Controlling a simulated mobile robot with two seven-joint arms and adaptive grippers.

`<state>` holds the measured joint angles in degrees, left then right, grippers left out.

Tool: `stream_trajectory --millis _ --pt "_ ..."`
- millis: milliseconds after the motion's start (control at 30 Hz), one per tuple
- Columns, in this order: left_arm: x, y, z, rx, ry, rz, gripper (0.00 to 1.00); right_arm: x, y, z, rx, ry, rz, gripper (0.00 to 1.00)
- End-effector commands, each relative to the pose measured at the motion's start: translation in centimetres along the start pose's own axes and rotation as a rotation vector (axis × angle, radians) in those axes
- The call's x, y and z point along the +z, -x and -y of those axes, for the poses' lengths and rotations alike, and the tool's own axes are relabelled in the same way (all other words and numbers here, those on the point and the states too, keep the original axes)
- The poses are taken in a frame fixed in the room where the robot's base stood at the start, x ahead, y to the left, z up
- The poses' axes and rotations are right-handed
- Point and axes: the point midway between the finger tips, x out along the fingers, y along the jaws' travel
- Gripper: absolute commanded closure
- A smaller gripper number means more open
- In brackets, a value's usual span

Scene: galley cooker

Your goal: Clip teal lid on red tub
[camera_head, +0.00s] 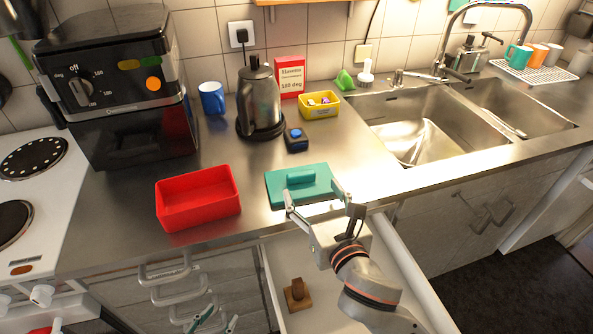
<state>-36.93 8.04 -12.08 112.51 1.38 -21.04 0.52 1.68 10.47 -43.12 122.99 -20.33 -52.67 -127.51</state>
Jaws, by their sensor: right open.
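The red tub (198,198) stands open and empty on the steel counter, left of centre. The teal lid (318,186) lies flat to its right, apart from it, with its raised bar handle (300,176) on top. My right gripper (314,198) is open at the lid's front edge, one fingertip near the front left and one near the right side. Nothing is held in it; I cannot tell whether it touches the lid. Only the fingertips of my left gripper (217,320) show at the bottom edge, apart, below the counter front.
Behind the lid are a blue-buttoned block (296,139), a kettle (259,100) and a yellow bin (319,105). An air fryer (115,85) and hob (40,190) are left, a sink (430,125) right. An open drawer (283,264) sticks out below the counter.

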Motion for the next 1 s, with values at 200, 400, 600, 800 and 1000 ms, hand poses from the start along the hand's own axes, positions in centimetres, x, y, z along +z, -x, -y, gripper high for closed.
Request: stream_trajectory --millis 200,400,600,800,1000 --pt "0.7 0.1 -0.4 0.006 0.002 0.010 0.60 0.1 -2.2 -0.1 0.000 -0.002 0.002 0.32" --pt "1.2 -0.1 -0.5 0.006 0.003 0.014 0.60 0.3 -4.6 -0.4 0.000 -0.005 0.002 0.32" --pt "1.5 -0.2 -0.5 0.006 0.003 0.016 0.60 0.2 -7.1 -0.6 0.000 -0.003 -0.001 0.32" --pt "1.4 -0.3 -0.5 0.005 0.002 0.013 0.60 0.3 -7.6 -0.5 0.000 -0.002 0.000 0.32" --pt "1.3 -0.3 -0.4 0.005 0.002 0.011 0.60 0.3 -7.5 -0.5 0.000 -0.002 0.000 0.55"
